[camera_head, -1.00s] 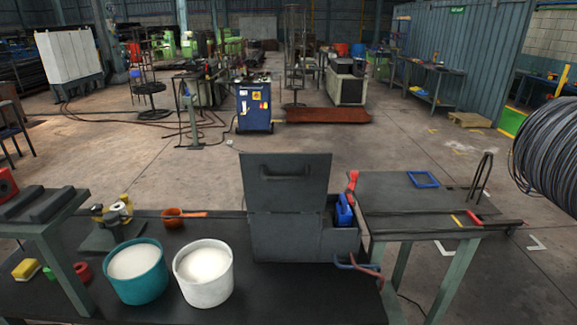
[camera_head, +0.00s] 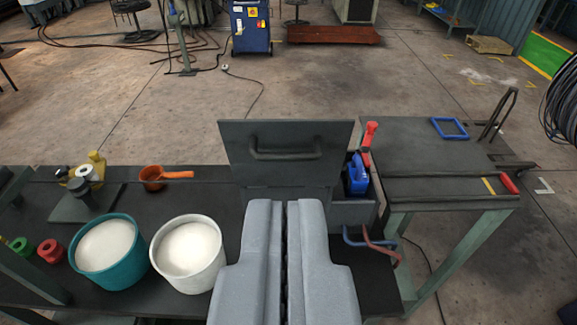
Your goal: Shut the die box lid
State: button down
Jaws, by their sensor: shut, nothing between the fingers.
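The die box (camera_head: 352,214) is a dark grey metal box on the black bench. Its lid (camera_head: 240,145) stands raised, with a dark handle (camera_head: 285,150) across its face. A blue object with a red part (camera_head: 356,175) shows at the box's right side. My gripper (camera_head: 285,205) is shut and empty. In the picture it sits at the bottom middle, in front of the box, and hides much of the box's front. The fingertips appear below the lid's handle; I cannot tell how far they are from the lid.
A teal bucket (camera_head: 80,267) and a white bucket (camera_head: 166,267), both with white contents, stand left of the gripper. An orange ladle (camera_head: 152,180) lies behind them. A side table (camera_head: 420,155) with a blue frame (camera_head: 449,129) stands right of the box.

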jog(key=shift+s, duration=0.1)
jog(key=w+f+n+t+p, duration=0.1)
jog(key=w+f+n, duration=0.4)
jog(key=f+n, duration=0.5)
jog(key=w+f+n+t+p, duration=0.1)
jog(key=w+f+n+t, duration=0.1)
jog(key=w+f+n, duration=0.75)
jog(key=w+f+m, duration=0.1)
jog(key=w+f, duration=0.1)
jog(key=w, duration=0.8)
jog(key=shift+m+p, duration=0.3)
jog(key=shift+m, duration=0.05)
jog(key=shift+r, duration=0.1)
